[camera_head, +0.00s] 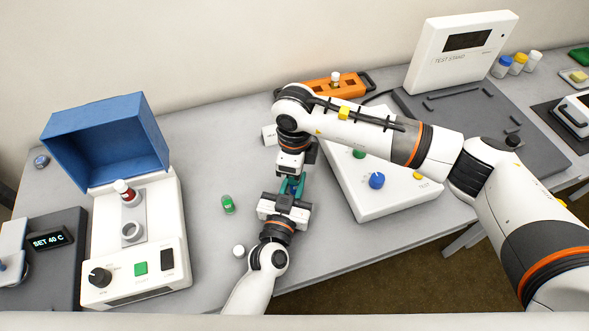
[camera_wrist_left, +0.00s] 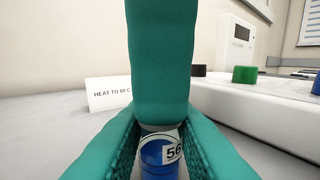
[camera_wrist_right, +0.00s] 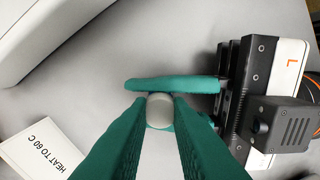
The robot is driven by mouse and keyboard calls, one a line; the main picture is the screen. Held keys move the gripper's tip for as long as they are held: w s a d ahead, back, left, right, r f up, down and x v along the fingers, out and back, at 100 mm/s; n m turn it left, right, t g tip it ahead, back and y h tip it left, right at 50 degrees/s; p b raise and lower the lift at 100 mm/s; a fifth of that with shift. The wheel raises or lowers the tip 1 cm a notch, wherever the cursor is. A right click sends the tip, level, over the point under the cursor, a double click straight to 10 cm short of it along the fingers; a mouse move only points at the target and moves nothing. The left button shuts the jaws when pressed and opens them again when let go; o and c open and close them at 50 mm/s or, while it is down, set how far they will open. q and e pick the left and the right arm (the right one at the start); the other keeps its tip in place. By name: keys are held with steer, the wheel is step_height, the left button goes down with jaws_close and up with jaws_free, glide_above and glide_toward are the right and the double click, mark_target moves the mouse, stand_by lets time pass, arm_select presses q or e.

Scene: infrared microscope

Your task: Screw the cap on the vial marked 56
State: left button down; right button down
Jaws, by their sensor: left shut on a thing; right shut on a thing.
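The vial marked 56 (camera_wrist_left: 160,155) has blue contents and a white label, and it stands upright between the teal fingers of my left gripper (camera_wrist_left: 150,150). My left gripper is shut on it; it also shows in the head view (camera_head: 291,190). My right gripper (camera_wrist_right: 160,115) is directly above, shut on a pale grey round cap (camera_wrist_right: 160,110). In the left wrist view a right finger hides most of the cap, with only a grey edge showing at the vial's top. I cannot tell whether the threads are engaged.
A green vial (camera_head: 228,204) and a small white cap (camera_head: 239,251) are on the table left of the grippers. A white device with a blue hood (camera_head: 108,140) stands further left. A white control box (camera_head: 385,200) is close on the right, an orange rack (camera_head: 315,88) behind.

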steer(key=shift+m, duration=0.6)
steer(key=c, duration=1.3)
jaws_free()
steer(key=shift+c, duration=0.2)
steer(key=shift+r, duration=0.1)
steer(key=shift+r, duration=2.15)
